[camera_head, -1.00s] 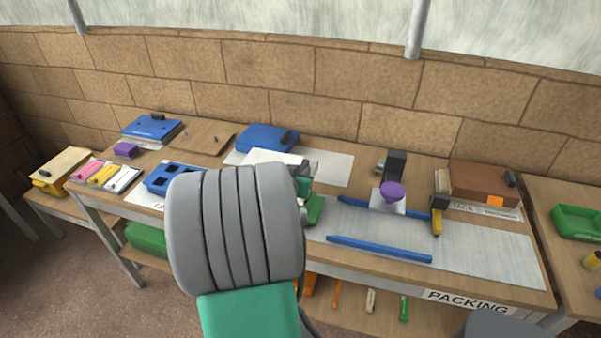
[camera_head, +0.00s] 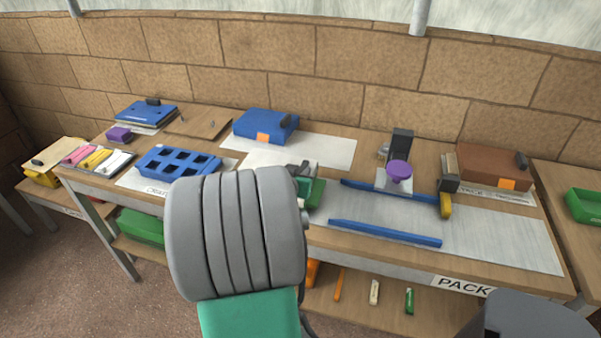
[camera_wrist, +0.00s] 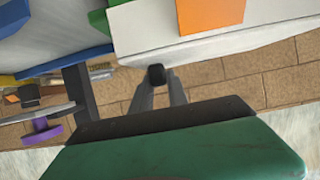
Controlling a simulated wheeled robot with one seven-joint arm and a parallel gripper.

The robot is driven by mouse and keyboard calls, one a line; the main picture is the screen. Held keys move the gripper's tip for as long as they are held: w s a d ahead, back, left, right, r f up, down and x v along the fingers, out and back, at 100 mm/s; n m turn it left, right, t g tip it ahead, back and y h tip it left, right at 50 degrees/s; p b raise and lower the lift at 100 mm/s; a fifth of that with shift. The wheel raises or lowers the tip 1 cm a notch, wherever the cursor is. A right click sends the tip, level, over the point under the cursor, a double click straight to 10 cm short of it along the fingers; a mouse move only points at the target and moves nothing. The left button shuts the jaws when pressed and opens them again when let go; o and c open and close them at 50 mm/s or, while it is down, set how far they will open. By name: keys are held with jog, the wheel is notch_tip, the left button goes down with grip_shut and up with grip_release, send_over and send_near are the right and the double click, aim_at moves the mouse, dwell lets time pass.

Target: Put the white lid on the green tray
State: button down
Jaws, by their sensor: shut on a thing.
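The white lid (camera_wrist: 130,35) is close up in the wrist view, with an orange label and a black knob. My gripper (camera_wrist: 157,82) is shut on the knob, its two grey fingers on either side. The green tray (camera_head: 317,190) is on the table in the head view, partly hidden behind my large grey wrist. A green edge (camera_wrist: 97,20) shows right beside the lid in the wrist view. The lid is at the tray, but I cannot tell whether it touches it. In the head view my wrist hides most of the lid.
A blue box (camera_head: 262,124) with an orange label stands behind, and a blue rack (camera_head: 178,162) with square holes at left. A purple knob (camera_head: 398,171) and blue rails (camera_head: 385,232) are at right. Another green tray (camera_head: 583,206) sits on the far right table.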

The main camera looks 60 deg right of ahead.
jog(key=shift+f+b, duration=0.6)
jog(key=shift+b, duration=0.1)
dwell(0.6)
jog(key=c, duration=1.2)
grip_release()
